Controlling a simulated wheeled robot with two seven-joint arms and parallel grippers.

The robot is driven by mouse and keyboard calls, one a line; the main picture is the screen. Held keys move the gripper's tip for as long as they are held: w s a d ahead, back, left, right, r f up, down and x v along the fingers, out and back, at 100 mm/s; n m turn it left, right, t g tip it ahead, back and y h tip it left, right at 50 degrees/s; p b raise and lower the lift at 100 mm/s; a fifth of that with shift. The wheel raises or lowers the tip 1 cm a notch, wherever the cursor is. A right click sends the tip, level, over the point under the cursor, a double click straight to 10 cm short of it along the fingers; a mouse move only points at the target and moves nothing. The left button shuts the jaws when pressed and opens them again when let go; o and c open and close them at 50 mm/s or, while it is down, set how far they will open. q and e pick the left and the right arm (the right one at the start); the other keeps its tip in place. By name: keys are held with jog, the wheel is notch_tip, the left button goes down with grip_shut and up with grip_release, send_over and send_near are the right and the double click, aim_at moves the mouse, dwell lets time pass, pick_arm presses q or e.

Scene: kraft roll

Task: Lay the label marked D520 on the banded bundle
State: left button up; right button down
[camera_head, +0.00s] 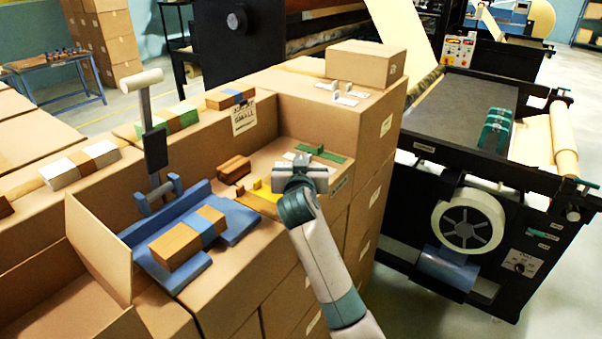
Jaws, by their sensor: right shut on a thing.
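A brown bundle with a blue band (187,238) lies on a blue fixture (238,226) at the left centre. My right gripper (300,178) is right of the bundle, over the recessed cardboard surface. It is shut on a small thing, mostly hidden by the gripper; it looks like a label. A yellow tabbed piece (263,193) is just left of the gripper and a green tabbed piece (322,153) is just behind it. White tabbed pieces (346,94) lie on the higher carton at the back. The marking D520 is not readable on any of them. My left gripper is out of view.
A lever post (153,135) stands at the fixture's back. A small brown block (234,168) lies between the fixture and my gripper. Other banded bundles (80,166) lie on cartons behind. An open carton flap (98,243) rises left. A black machine (466,105) stands right.

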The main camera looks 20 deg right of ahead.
jog(key=s+d+r+b, duration=0.3)
jog(key=s+d+r, duration=0.4)
jog(key=d, duration=0.1)
jog(key=shift+s+d+r+b, duration=0.25)
jog(key=shift+s+d+b, duration=0.1)
jog(key=shift+s+d, duration=0.05)
jog(key=shift+f, duration=0.1)
